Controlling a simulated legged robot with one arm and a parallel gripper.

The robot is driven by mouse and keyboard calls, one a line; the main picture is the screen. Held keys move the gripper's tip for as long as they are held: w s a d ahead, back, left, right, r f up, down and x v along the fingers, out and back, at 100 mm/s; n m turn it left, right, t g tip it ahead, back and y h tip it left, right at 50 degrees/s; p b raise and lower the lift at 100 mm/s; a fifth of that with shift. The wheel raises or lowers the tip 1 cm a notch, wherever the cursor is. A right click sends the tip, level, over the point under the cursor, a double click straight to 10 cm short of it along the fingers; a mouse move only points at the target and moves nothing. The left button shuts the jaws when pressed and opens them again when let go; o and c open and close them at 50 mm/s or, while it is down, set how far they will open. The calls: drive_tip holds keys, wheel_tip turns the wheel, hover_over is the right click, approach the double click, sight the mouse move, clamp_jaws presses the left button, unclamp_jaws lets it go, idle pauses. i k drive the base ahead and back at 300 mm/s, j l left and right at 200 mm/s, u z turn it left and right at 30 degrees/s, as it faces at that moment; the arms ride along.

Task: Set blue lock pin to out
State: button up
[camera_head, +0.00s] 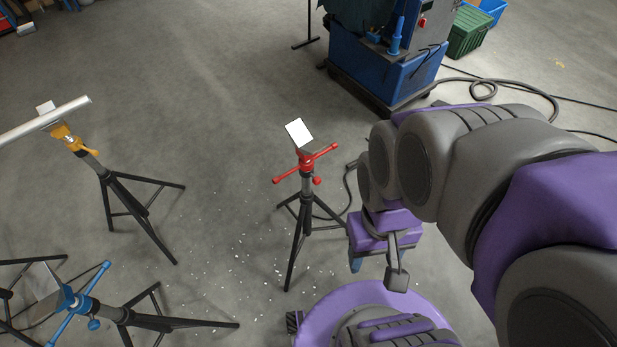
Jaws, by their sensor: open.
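A blue-topped stand (72,300) is at the lower left, with a blue cross handle and a small blue knob (94,324) on its side. The knob looks like the lock pin. I cannot tell whether it is in or out. My gripper (372,262) hangs at the right of centre, well to the right of the blue stand and apart from it. It is open, with no object seen between its fingers. Its fingertips are small and partly hidden by its purple housing.
A red-topped stand (306,160) stands between my gripper and the blue stand's side of the floor. A yellow-topped stand (75,142) bears a pale pipe (42,120) at the left. A blue machine (375,65) is at the back. White chips lie on the central floor.

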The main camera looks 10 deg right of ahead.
sight(94, 325)
drive_tip(key=u, duration=2.35)
